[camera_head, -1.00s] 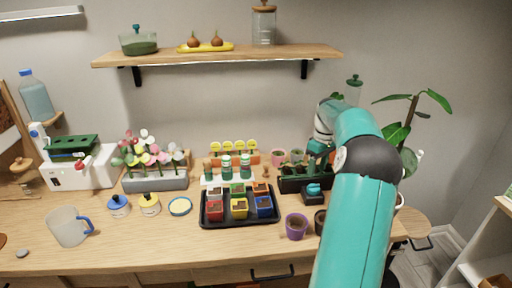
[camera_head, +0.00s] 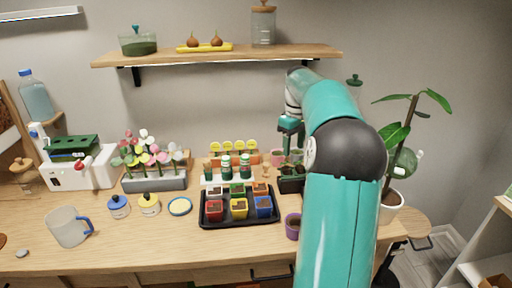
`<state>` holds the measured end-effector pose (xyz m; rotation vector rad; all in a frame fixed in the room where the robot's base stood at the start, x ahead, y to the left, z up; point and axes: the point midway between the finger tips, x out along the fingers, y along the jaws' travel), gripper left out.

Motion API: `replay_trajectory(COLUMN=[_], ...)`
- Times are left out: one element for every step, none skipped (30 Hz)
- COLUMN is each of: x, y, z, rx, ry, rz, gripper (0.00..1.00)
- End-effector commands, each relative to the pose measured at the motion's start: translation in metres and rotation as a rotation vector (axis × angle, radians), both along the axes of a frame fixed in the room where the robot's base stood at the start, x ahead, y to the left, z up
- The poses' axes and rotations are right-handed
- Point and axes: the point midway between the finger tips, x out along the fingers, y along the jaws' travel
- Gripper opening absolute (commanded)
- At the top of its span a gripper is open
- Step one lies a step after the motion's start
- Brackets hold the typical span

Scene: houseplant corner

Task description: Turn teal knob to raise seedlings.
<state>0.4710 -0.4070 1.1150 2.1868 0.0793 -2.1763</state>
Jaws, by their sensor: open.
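My gripper (camera_head: 291,143) is raised above the right part of the bench and points down. It is open and empty, its fingers apart above the dark seedling planter (camera_head: 290,186). Only the left end of this planter shows, with small green seedlings (camera_head: 289,170) in it. My teal arm covers the rest of the planter. The teal knob is hidden behind my arm in this view. The gripper appears to be above and left of the place where the knob stood in view earlier.
A black tray (camera_head: 240,221) with several coloured pots lies left of the planter. A purple pot (camera_head: 292,227) stands close by my arm. White-and-green bottles (camera_head: 226,167) and yellow labels stand behind the tray. A shelf (camera_head: 220,55) hangs above.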

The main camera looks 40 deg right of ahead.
Motion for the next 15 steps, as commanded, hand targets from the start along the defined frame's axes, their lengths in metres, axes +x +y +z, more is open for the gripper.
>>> replay_trajectory(x=[0.003,0.004,0.005,0.006,0.006,0.007,0.008,0.008,0.009,0.009,0.010,0.010,0.010,0.010,0.010], y=[0.010,0.015,0.022,0.027,0.032,0.039,0.044,0.049,0.056,0.061,0.066,0.074,0.079,0.084,0.090], z=[0.004,0.006,0.009,0.010,0.012,0.014,0.016,0.018,0.020,0.022,0.023,0.025,0.027,0.028,0.030], rx=[-0.009,-0.014,-0.019,-0.022,-0.026,-0.032,-0.036,-0.041,-0.046,-0.049,-0.053,-0.058,-0.062,-0.066,-0.071], ry=[-0.004,-0.005,-0.007,-0.010,-0.011,-0.013,-0.016,-0.018,-0.021,-0.024,-0.026,-0.029,-0.033,-0.035,-0.039], rz=[0.004,0.005,0.007,0.007,0.007,0.008,0.009,0.009,0.009,0.009,0.010,0.011,0.011,0.011,0.010], gripper=[0.51,0.51,0.51,0.51,0.51,0.51,0.51,0.51,0.51,0.51,0.51,0.51,0.51,0.51,0.51])
